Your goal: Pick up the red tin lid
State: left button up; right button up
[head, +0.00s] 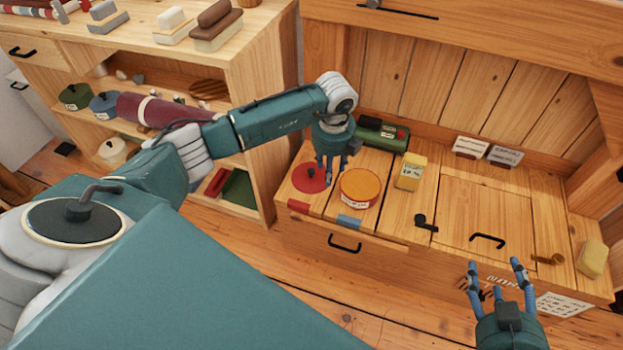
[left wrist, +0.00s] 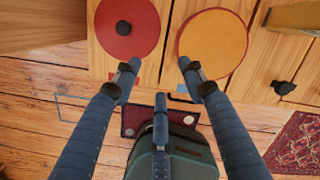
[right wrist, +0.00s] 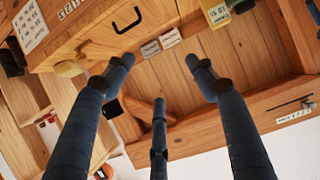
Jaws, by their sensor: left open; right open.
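The red tin lid (head: 304,184), a flat disc with a dark knob, lies on the wooden chest top at its left end. In the left wrist view the lid (left wrist: 140,40) is at the top, left of centre. My left gripper (head: 330,172) is open and empty above the chest, close to the lid's right side; its fingers hide part of the lid in the head view. An orange-topped round tin (head: 360,187) stands just right of the lid. My right gripper (head: 496,265) is open and empty in front of the chest's right part.
A yellow box (head: 410,172) and a green case (head: 376,138) stand near the tin. A black handle (head: 487,240) marks a hatch on the chest. A yellow block (head: 593,258) sits at its right end. An open shelf (head: 255,80) stands left.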

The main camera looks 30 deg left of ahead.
pick_arm(q)
jog(key=w+a+r+n+y+b, duration=0.1)
jog(key=a+y, duration=0.1)
jog(key=a, duration=0.3)
jog(key=b, duration=0.1)
send_over(311, 171)
jog(key=s+d, duration=0.1)
jog(key=d, duration=0.1)
jog(key=shift+t, duration=0.3)
jog(key=x, duration=0.4)
jog(key=shift+s+d+f, duration=0.2)
jog(key=shift+s+d, duration=0.15)
jog(key=shift+a+f+b, duration=0.1)
jog(key=shift+f+b, duration=0.2)
jog(key=shift+f, duration=0.1)
jog(key=b+x, duration=0.2)
jog(key=x, duration=0.2)
jog(key=shift+w+a+f, duration=0.15)
jog(key=shift+w+f, duration=0.05)
jog(key=shift+f, duration=0.05)
pick_arm(e)
notch_tip(311, 171, up, 23)
jog(key=s+a+t+y, duration=0.1)
jog(key=a+t+y, duration=0.1)
jog(key=t, duration=0.9)
jog(key=shift+a+n+y, duration=0.25)
jog(key=shift+n+y, duration=0.05)
jog(key=shift+y, duration=0.6)
